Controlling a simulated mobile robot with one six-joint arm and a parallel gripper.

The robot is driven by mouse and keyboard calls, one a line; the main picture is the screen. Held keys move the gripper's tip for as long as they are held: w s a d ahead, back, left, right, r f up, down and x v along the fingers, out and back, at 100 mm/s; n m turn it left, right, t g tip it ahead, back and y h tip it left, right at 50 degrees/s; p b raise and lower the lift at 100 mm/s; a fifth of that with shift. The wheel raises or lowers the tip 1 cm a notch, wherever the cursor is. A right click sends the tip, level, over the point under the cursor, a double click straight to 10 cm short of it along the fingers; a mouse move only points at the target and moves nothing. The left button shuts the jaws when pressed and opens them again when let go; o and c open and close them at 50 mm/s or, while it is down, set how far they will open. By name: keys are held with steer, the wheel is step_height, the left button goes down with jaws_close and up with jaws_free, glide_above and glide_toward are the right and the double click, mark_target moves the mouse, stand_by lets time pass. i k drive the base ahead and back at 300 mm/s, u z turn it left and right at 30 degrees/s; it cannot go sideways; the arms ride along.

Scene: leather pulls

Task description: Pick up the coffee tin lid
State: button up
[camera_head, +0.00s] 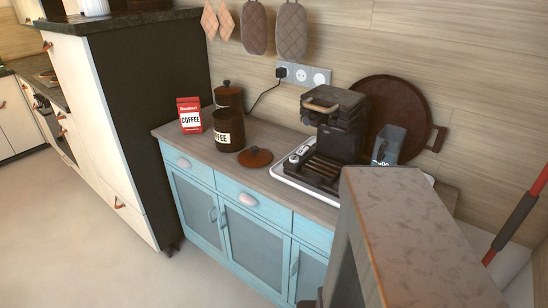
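The coffee tin lid (255,157), a round reddish-brown disc with a small knob on top, lies flat on the wooden countertop. It is just right of an open dark tin (228,130) with a cream COFFEE label. The lid looks apart from the tin and is unobstructed from this view. A second brown tin (228,96) stands behind, with a similar knobbed lid on it. My gripper is not in view.
A red-and-white coffee packet (189,115) stands left of the tins. A coffee machine (333,130) on a white tray (290,177) is right of the lid. The floor (90,235) at left is clear.

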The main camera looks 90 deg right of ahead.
mark_target(255, 156)
steer(key=u, duration=0.25)
steer(key=k, duration=0.35)
steer(key=z, duration=0.85)
steer(key=i, duration=0.5)
steer(key=z, duration=0.1)
